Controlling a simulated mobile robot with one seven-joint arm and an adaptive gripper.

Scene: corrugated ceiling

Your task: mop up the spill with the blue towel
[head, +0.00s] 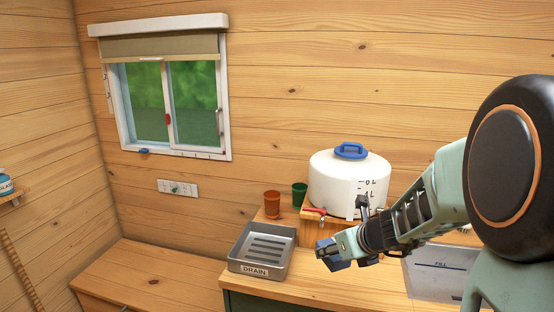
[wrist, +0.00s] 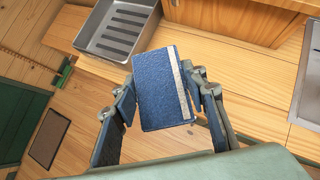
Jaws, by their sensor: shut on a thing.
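The blue towel (wrist: 160,90) is a flat, folded-looking rectangle with a pale strip along its right side. My gripper (wrist: 164,100) is shut on it, with one finger at each side edge. In the head view my gripper (head: 340,254) is above the wooden counter, to the right of the drain tray and in front of the white tank. The towel is hard to tell from the gripper's own blue pads there. I see no clear spill on the visible counter; my arm and the towel hide part of it.
The grey drain tray (head: 236,263) sits on the counter (head: 300,286); an orange cup (head: 272,204) and a green cup (head: 299,196) stand behind it. The white tank (head: 335,180) has a red tap. A grey tray marked FILL (head: 437,266) is at right, partly behind my arm.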

